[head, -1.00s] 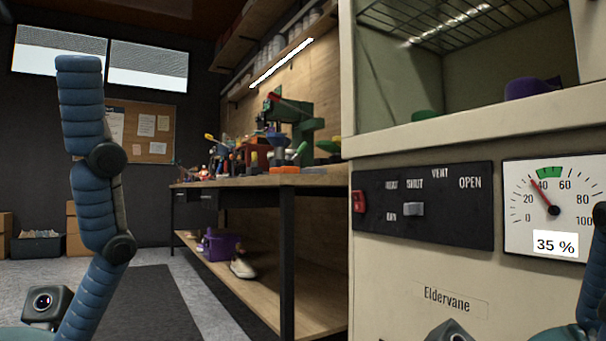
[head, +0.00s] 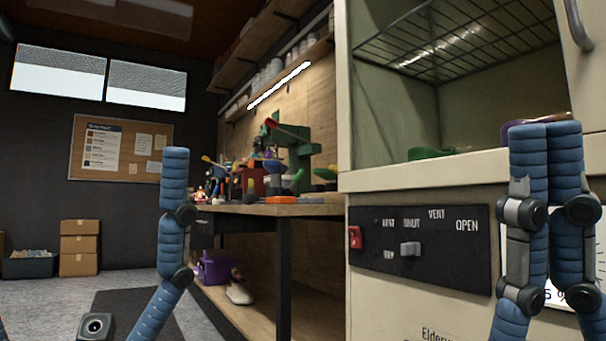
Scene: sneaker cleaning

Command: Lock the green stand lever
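On the workbench (head: 266,210) a green stand-like machine (head: 297,150) with a long red-tipped bar rises at the back. A smaller green-topped piece (head: 325,173) lies near the bench's right end. I cannot tell which part is the stand lever or how it is set. My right gripper (head: 547,135) points up in front of the cabinet at the right, its two blue padded fingers side by side and touching near the tips, with nothing seen between them. My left gripper (head: 174,155) points up left of the bench, seen edge-on, so its opening is hidden. Both are apart from the green things.
The cream cabinet (head: 420,310) with a control panel (head: 375,258) and wire rack (head: 450,45) fills the right. A green object (head: 432,153) sits inside. A purple bin (head: 215,268) and a shoe (head: 238,293) are under the bench. Boxes (head: 79,250) stand at back left.

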